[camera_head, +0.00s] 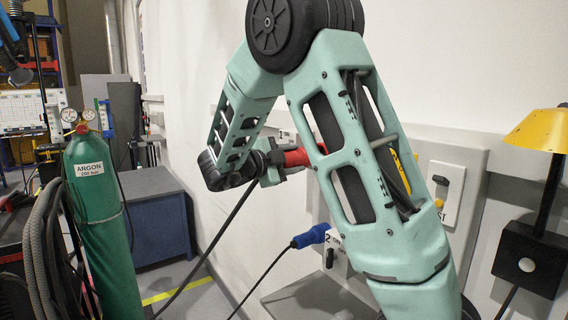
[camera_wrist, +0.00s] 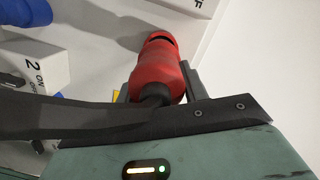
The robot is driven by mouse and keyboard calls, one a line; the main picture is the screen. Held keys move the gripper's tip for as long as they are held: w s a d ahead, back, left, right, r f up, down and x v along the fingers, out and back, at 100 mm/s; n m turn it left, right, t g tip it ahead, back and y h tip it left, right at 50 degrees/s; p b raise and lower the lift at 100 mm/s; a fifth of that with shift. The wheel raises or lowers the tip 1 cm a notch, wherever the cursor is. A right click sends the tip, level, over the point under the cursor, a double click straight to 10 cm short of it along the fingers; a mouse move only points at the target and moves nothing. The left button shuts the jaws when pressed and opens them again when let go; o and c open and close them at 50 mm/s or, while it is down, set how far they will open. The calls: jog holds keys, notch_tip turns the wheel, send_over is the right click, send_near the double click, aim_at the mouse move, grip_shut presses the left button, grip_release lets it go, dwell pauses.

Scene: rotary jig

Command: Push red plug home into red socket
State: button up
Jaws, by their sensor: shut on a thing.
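The red plug (camera_wrist: 164,72) is held between the dark fingers of my gripper (camera_wrist: 156,88) in the wrist view. A dark cable runs from its back end across the front of my gripper. The plug's far end points up the picture toward the pale wall panel, with a dark slot near its tip. In the head view the red plug (camera_head: 296,157) shows in my gripper (camera_head: 279,162), partly hidden behind my arm. I cannot make out the red socket apart from the plug, nor tell how they meet.
A blue plug (camera_head: 311,236) with a black cable sits at the panel below my gripper, beside a switch box marked 2 (camera_wrist: 38,68). A yellow lamp (camera_head: 540,130) stands at the right. A green argon cylinder (camera_head: 98,200) and a blue cabinet (camera_head: 158,225) stand left.

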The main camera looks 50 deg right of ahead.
aim_at(308, 156)
jog(key=shift+s+d, duration=0.15)
jog(key=shift+d, duration=0.4)
jog(key=shift+b, duration=0.55)
dwell(1.3)
jog(key=shift+s+d+b, duration=0.25)
jog(key=shift+d, duration=0.8)
jog(key=shift+s+d+b, duration=0.25)
jog(key=shift+d, duration=0.75)
jog(key=o, duration=1.2)
jog(key=shift+d, duration=0.1)
jog(key=shift+w+a+r+b, duration=0.3)
jog(key=shift+a+b, duration=0.8)
jog(key=shift+a, duration=1.8)
jog(key=shift+w+a+r+b, duration=0.1)
jog(key=shift+w+a+b, duration=0.65)
jog(key=shift+a, duration=2.1)
jog(key=shift+w+a+r+b, duration=0.15)
jog(key=shift+a+b, duration=1.25)
jog(key=shift+a, duration=1.5)
